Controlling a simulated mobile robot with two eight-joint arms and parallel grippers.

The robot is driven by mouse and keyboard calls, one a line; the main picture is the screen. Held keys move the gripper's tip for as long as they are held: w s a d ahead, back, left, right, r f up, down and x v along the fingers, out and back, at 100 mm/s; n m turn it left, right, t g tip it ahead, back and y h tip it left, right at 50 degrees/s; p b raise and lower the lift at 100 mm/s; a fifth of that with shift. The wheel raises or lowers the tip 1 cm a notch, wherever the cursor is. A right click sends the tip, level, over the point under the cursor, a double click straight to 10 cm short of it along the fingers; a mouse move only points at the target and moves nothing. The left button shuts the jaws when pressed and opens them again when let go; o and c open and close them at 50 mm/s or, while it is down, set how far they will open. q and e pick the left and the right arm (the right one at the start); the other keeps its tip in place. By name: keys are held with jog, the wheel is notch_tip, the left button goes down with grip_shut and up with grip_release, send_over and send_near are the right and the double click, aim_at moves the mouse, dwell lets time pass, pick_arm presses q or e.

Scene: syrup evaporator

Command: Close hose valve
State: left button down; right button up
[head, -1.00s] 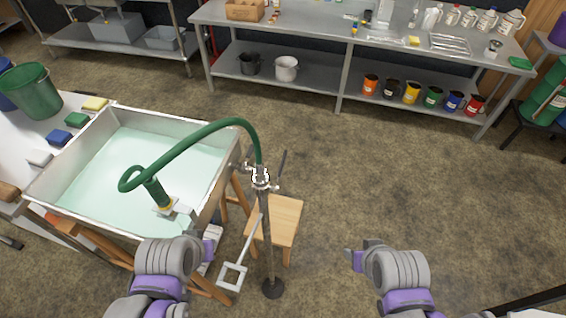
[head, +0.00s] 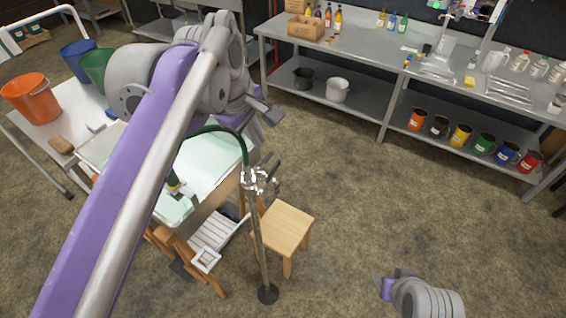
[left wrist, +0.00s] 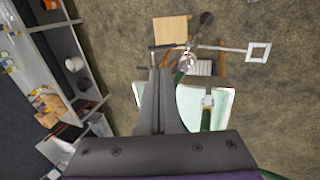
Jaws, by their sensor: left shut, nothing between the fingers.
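The metal hose valve (head: 255,180) sits on top of an upright stand (head: 262,245), with a dark lever (head: 270,165) pointing up and right. A green hose (head: 222,131) runs from it into the pan of pale liquid (head: 215,160). My left gripper (head: 270,115) is raised above and behind the valve, apart from it. In the left wrist view its dark fingers (left wrist: 159,72) are shut with nothing between them. The valve (left wrist: 187,62) shows there just right of the fingertips. My right gripper (head: 380,284) is low at the right, away from the stand, its jaws unclear.
A wooden stool (head: 285,228) stands right beside the stand. A steel bench (head: 360,58) with bottles, and several coloured mugs on its shelf, runs along the back. Buckets, one orange (head: 32,98), stand on a white table at left. Floor between stool and bench is clear.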

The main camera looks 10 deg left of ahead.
aim_at(275, 165)
pick_arm(q)
jog(key=x, duration=1.3)
jog(key=shift+w+a+f, duration=0.1)
jog(key=shift+f, duration=0.3)
pick_arm(e)
jog(key=shift+s+a+f, duration=0.1)
jog(key=shift+s+f, duration=0.1)
jog(key=shift+f, duration=0.05)
pick_arm(q)
jog(key=shift+w+f+g+y+b, duration=0.3)
jog(key=shift+w+g, duration=0.05)
jog(key=shift+g, duration=0.35)
jog(key=shift+w+d+f+g, duration=0.25)
jog(key=shift+w+f+g, duration=0.15)
jog(key=shift+g, duration=0.1)
jog(key=shift+w+f, duration=0.25)
jog(key=shift+f, duration=0.15)
jog(key=shift+s, duration=0.1)
pick_arm(e)
jog(key=shift+s+f, duration=0.2)
jog(key=shift+f, duration=0.2)
